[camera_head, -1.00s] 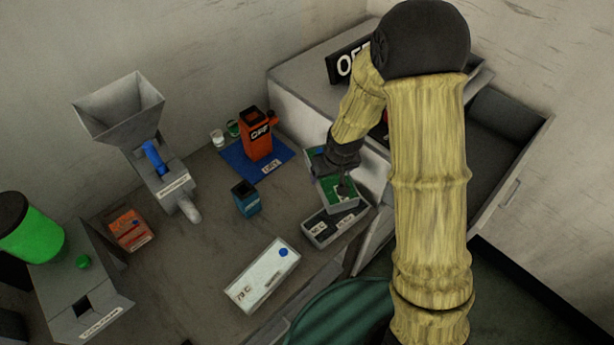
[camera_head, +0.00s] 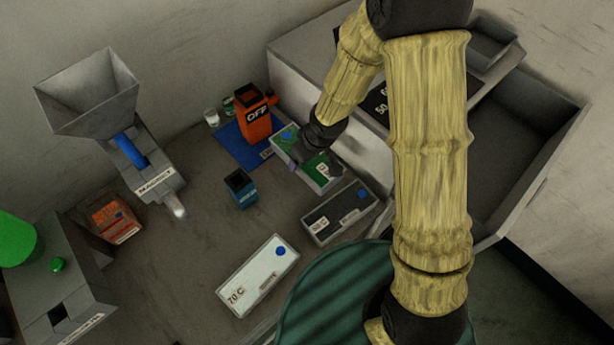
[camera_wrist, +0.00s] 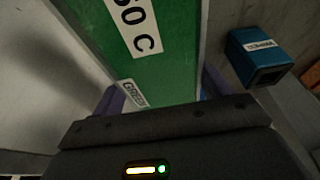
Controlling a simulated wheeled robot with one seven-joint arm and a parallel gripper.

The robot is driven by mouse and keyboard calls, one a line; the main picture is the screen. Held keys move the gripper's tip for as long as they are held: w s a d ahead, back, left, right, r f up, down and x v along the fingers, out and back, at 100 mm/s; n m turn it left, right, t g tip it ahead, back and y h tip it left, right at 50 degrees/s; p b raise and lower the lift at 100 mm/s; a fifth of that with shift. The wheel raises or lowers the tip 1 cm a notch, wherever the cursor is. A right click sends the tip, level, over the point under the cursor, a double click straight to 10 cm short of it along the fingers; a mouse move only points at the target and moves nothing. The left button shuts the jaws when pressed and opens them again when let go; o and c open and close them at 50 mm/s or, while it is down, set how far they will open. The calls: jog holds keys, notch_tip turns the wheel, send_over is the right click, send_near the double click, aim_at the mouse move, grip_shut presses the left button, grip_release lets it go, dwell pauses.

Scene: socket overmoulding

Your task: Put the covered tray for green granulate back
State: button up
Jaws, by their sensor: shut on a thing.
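The covered tray for green granulate (camera_head: 318,172) has a green lid with a blue knob and a white label, and grey sides. My gripper (camera_head: 304,158) is shut on it, at the bench beside the large grey machine. The wrist view shows the green lid (camera_wrist: 150,60) close up, with a "50 C" label and a "GREEN" label. The purple fingers (camera_wrist: 160,98) are on either side of the tray. My wrist hides part of the lid in the head view. Whether the tray touches the bench is hard to tell.
A dark covered tray (camera_head: 338,214) lies just in front of the green one, and a white "70 C" tray (camera_head: 258,275) nearer. A blue container (camera_head: 241,188) stands left. An orange "OFF" device (camera_head: 257,122) stands on a blue mat (camera_head: 235,145) behind. An open drawer (camera_head: 540,165) is at right.

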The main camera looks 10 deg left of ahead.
notch_tip(320, 180, down, 5)
jog(key=shift+f, duration=0.2)
